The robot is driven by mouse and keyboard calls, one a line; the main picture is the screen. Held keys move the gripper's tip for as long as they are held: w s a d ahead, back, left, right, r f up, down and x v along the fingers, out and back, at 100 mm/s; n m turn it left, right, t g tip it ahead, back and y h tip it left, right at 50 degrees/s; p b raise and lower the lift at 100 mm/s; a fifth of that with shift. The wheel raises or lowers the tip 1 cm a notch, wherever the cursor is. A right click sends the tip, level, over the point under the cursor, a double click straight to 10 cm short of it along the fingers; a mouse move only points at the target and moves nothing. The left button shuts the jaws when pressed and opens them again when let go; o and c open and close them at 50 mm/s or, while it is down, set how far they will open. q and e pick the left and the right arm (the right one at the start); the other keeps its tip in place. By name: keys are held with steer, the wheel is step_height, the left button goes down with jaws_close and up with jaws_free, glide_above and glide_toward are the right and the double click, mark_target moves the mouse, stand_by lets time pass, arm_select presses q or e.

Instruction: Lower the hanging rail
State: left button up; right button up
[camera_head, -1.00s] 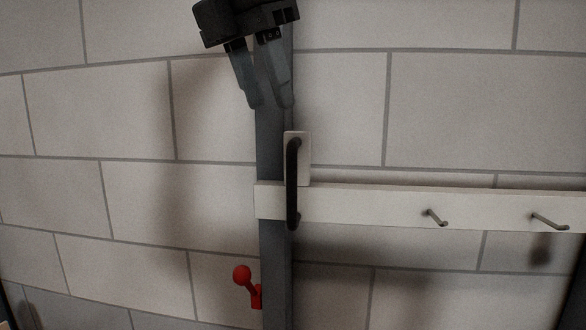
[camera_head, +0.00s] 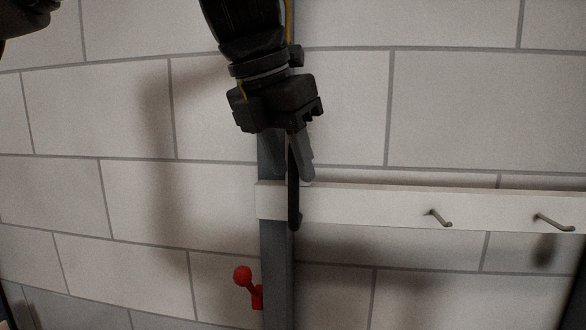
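The hanging rail (camera_head: 370,207) is a white horizontal board with grey hooks (camera_head: 438,217), running right from a grey upright post (camera_head: 277,275). A black bar handle (camera_head: 294,205) stands at its left end; its upper part is hidden behind my gripper.
A red ball-ended lever (camera_head: 243,275) sticks out left of the post, below the rail. Behind is a wall of pale blocks (camera_head: 100,110). A dark upright edge shows at the far lower right.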

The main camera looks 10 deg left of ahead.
arm_select(q)
steer(key=shift+x, duration=0.8)
steer(key=shift+s, duration=0.1)
jaws_close()
